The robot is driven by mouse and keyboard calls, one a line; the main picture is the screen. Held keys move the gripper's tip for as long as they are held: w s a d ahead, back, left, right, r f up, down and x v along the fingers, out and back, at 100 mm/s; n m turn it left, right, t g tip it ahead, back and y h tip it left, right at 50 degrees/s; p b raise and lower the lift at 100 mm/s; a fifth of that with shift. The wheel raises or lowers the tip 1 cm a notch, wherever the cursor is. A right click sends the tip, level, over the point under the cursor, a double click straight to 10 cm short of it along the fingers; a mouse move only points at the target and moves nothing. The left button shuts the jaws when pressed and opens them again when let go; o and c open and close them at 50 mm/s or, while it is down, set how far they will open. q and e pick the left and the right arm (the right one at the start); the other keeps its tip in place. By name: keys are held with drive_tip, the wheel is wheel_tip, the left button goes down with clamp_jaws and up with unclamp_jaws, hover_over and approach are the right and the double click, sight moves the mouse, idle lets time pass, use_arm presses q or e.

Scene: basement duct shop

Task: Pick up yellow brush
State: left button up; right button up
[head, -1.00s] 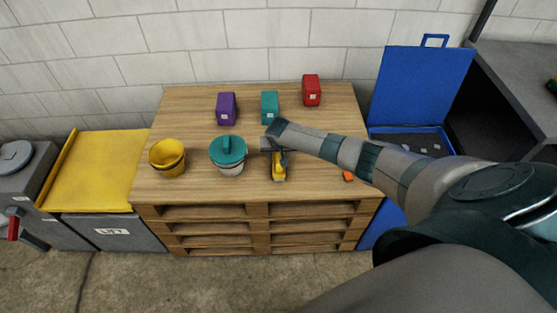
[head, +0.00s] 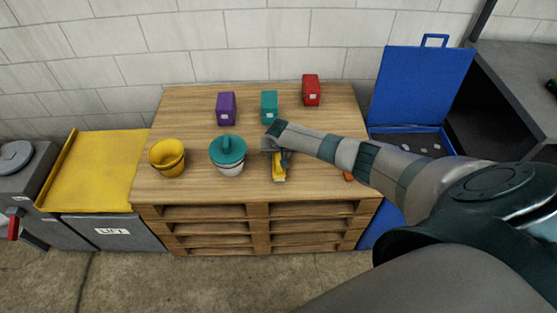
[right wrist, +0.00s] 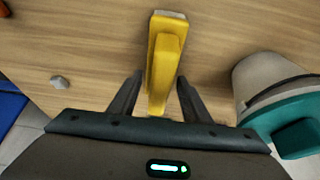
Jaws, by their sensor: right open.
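The yellow brush (head: 279,172) lies on the wooden pallet table (head: 200,190), right of the teal-lidded pot, partly hidden by my right gripper. In the right wrist view the yellow brush (right wrist: 164,60) runs lengthwise, its near end between the two dark fingers. My right gripper (right wrist: 157,95) is open, with a finger on each side of the brush and a gap showing on both sides. In the head view my right gripper (head: 277,156) is over the far part of the brush. My left gripper is not in view.
A pot with a teal lid (head: 228,152) stands close left of the brush, and a yellow bucket (head: 167,157) farther left. Purple (head: 226,108), teal (head: 269,106) and red (head: 311,90) boxes stand behind. An orange item (head: 348,176) lies right, partly behind my arm. A blue case (head: 420,85) stands open.

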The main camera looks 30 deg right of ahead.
drive_tip(key=shift+f, duration=0.2)
drive_tip(key=shift+c, duration=0.4)
drive_tip(key=c, duration=0.7)
drive_tip(key=shift+r, duration=0.1)
drive_tip(key=shift+r, duration=0.7)
drive_tip(key=r, duration=0.1)
drive_tip(key=d+r+b, duration=0.1)
drive_tip(key=r, duration=0.1)
drive_tip(key=shift+s+r, duration=0.1)
drive_tip(key=shift+s, duration=0.1)
drive_tip(key=s+d+r+b, duration=0.2)
drive_tip(key=s+d+r, duration=0.3)
drive_tip(key=d, duration=0.4)
drive_tip(key=shift+b+v, duration=0.3)
drive_tip(key=shift+v, duration=0.65)
